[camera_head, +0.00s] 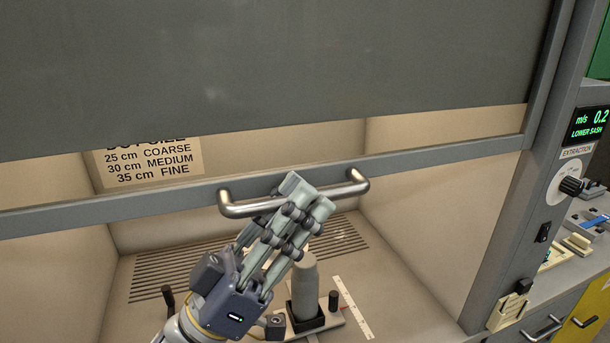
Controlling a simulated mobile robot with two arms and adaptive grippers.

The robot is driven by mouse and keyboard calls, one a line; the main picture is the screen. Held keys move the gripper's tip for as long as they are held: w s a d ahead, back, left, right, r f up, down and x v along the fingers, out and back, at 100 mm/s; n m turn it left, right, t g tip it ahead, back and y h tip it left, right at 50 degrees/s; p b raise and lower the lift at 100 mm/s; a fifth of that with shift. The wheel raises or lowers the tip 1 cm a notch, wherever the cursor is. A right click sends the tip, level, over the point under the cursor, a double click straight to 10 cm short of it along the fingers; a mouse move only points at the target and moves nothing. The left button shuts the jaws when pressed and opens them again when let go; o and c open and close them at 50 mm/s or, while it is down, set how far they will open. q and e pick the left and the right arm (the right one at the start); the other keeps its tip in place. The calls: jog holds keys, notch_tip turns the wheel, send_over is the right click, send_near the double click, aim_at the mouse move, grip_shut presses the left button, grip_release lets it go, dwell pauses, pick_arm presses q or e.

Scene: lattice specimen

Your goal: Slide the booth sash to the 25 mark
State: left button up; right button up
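The booth sash is a dark grey panel (300,60) with a clear strip below it and a grey bottom rail (440,159). A silver bar handle (345,190) is fixed on the rail. The sash is partly raised, with the booth open below the rail. My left gripper (305,194) is at the middle of the handle, its fingers crossing the bar and hiding part of it. The fingers are close together, but I cannot tell whether they grip the bar. A sign (150,162) behind the sash lists 25 cm coarse, 30 cm medium and 35 cm fine. My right gripper is out of view.
Inside the booth stand a grey cylinder (304,288) in a black holder and a white ruler strip (353,306). A display (590,125) on the right post reads 0.2 m/s and "LOWER SASH". A black knob (571,186) sits below it.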

pick_arm(q)
jog(key=shift+d+r, duration=0.45)
jog(key=shift+r, duration=0.1)
jog(key=shift+w, duration=0.15)
grip_shut()
notch_tip(320, 180, down, 25)
jog(key=b, duration=1.6)
jog(key=shift+b, duration=0.35)
jog(key=shift+f, duration=0.1)
grip_release()
